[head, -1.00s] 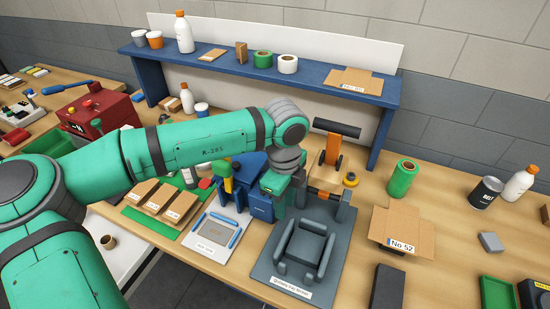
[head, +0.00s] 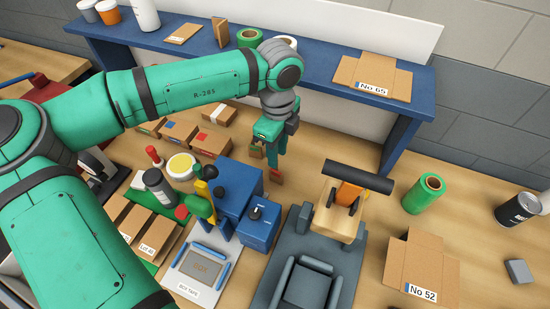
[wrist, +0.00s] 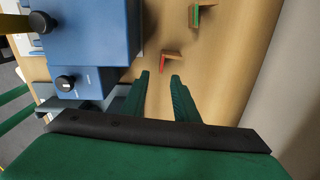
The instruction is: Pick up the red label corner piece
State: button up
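The red label corner piece (wrist: 172,56) is a small cardboard angle with a red face, standing on the wooden table. It also shows in the head view (head: 277,177), just below my gripper's fingers. My gripper (wrist: 160,76) is open and empty, its two green fingers pointing toward this piece, which lies just beyond the fingertips. In the head view my gripper (head: 271,160) hangs behind the blue machine.
The blue box machine (head: 238,200) stands close beside my gripper, at left in the wrist view. A grey fixture (head: 305,275) is in front. The blue shelf (head: 330,85) runs behind. Several cardboard boxes (head: 209,141) lie to the left. Table between machine and shelf is mostly bare.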

aim_at(276, 172)
jog(key=f, duration=0.6)
jog(key=shift+w, duration=0.4)
jog(key=shift+s+f, duration=0.1)
jog(key=shift+f, duration=2.25)
jog(key=shift+a, duration=0.1)
jog(key=shift+c, duration=0.3)
grip_shut()
